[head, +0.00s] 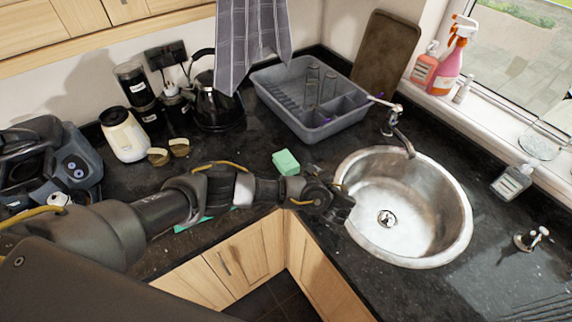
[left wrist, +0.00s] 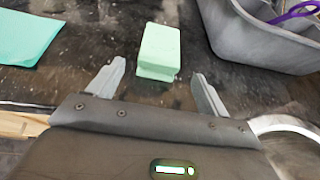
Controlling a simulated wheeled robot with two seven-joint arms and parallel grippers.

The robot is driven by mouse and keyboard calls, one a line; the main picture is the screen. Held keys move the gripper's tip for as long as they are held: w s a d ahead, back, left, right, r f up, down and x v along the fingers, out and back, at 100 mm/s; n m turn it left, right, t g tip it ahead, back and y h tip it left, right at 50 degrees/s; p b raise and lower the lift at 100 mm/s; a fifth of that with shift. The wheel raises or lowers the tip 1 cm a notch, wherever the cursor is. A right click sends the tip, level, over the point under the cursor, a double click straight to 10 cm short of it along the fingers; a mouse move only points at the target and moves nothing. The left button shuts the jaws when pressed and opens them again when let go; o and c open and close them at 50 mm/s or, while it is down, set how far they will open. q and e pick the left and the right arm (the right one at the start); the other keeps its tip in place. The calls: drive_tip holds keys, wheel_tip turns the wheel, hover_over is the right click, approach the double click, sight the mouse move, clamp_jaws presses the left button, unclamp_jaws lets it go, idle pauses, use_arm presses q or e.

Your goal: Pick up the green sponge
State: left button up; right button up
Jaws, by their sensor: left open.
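The green sponge (head: 286,163) is a pale green block lying on the dark granite counter, left of the sink. In the left wrist view the sponge (left wrist: 159,51) lies ahead of my left gripper (left wrist: 160,82), roughly between the lines of its two fingers. The fingers are apart with nothing between them, and they do not appear to touch the sponge. In the head view my left gripper (head: 340,203) is near the sink's left rim, to the lower right of the sponge. My right gripper is not in view.
A grey dish rack (head: 280,75) stands behind the sponge. The round metal sink (head: 455,240) is to the right. A teal cloth (left wrist: 28,36) lies left of the sponge. A black kettle (head: 217,108) and a white jar (head: 125,138) stand further back left.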

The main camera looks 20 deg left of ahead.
sight(293, 170)
use_arm(q)
drive_tip(key=p+x, duration=0.2)
drive_tip(key=x, duration=0.2)
drive_tip(key=shift+w+a+f, duration=0.1)
drive_tip(key=shift+a, duration=0.15)
drive_tip(key=shift+w+a+f, duration=0.15)
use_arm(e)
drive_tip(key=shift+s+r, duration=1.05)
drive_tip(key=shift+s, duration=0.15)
use_arm(q)
drive_tip(key=shift+c, duration=0.2)
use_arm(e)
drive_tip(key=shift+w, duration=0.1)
use_arm(q)
drive_tip(key=c, duration=1)
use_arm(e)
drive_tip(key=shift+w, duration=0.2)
